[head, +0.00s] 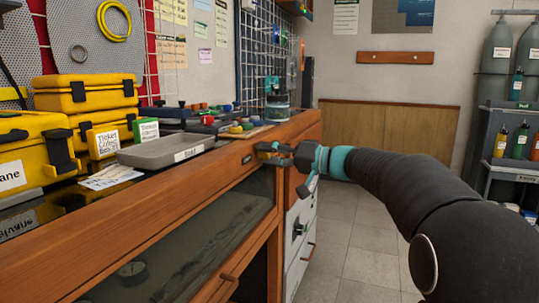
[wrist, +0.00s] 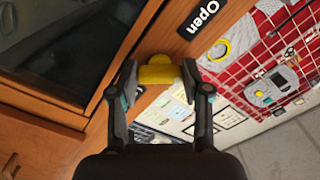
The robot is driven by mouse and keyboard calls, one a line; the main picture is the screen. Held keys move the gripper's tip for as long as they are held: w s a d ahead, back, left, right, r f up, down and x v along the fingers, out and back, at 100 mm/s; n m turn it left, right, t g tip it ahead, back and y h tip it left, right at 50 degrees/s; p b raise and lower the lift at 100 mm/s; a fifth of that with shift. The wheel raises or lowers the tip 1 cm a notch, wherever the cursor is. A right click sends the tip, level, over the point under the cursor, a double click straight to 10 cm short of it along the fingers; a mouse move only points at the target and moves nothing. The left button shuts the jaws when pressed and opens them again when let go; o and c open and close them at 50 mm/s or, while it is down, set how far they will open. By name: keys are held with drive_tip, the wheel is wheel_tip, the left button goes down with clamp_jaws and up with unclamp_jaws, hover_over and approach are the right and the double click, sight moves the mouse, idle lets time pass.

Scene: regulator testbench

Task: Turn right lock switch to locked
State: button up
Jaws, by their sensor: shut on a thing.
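A yellow lock switch (wrist: 157,74) sits on the wooden front of the bench in the wrist view, between my two fingers. My gripper (wrist: 158,80) is shut on the switch, one finger on each side. In the head view my gripper (head: 278,154) reaches the bench front from the right and hides part of the switch. A dark label reading "Open" (wrist: 203,18) is beside the switch. I cannot tell the switch's exact setting.
The wooden bench (head: 170,195) has a dark glass front panel (head: 180,245) below. A grey tray (head: 165,148) and yellow cases (head: 85,93) stand on top. White drawers (head: 300,235) are below my gripper. The tiled floor (head: 350,230) to the right is clear.

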drive_tip(key=m+p, duration=0.9)
drive_tip(key=m, duration=0.7)
drive_tip(key=shift+r+m, duration=0.1)
drive_tip(key=shift+m, duration=0.2)
idle(0.4)
drive_tip(key=o, duration=1.2)
drive_tip(key=shift+c, duration=0.2)
drive_tip(key=v, duration=1.2)
